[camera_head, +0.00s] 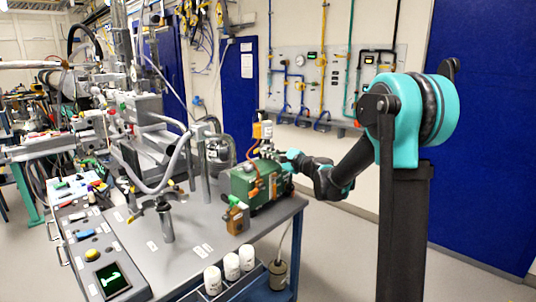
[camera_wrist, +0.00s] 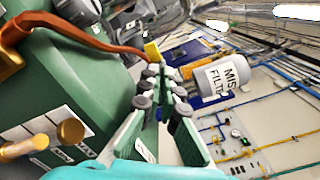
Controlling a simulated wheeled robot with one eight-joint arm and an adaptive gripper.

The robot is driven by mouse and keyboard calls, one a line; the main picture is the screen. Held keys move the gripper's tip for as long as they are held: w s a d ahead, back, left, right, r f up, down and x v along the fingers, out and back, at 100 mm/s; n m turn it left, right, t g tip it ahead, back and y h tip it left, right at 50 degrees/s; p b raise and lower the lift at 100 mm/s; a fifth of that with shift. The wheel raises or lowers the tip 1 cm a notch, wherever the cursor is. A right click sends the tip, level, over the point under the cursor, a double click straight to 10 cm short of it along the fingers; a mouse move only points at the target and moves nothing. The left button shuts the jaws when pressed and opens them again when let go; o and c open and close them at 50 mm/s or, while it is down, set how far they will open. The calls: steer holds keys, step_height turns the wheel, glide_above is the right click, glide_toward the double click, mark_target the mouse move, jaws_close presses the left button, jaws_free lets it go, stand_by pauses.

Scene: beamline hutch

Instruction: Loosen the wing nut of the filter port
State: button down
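The green pump-like unit (camera_head: 240,183) stands at the right end of the grey bench. In the wrist view its rounded green body (camera_wrist: 85,75) fills the left side, with brass knobs (camera_wrist: 70,130) low at the left. A white canister lettered like "MIST FILT" (camera_wrist: 222,78) lies beyond and right of my fingers. My gripper (camera_head: 290,158) is close to the unit's top right side. In the wrist view my gripper's (camera_wrist: 157,74) fingers converge towards a small yellow part (camera_wrist: 152,51). Whether the tips touch or hold anything is unclear. I cannot make out a wing nut.
An orange-brown hose (camera_wrist: 85,35) runs across the unit near my fingers. The floor right of the bench is clear.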

steer(key=n, duration=0.5)
steer(key=shift+n, duration=0.3)
steer(key=n, duration=0.9)
steer(key=shift+n, duration=0.4)
steer(key=n, duration=0.3)
steer(key=shift+n, duration=2.7)
steer(key=c, duration=2.2)
jaws_free()
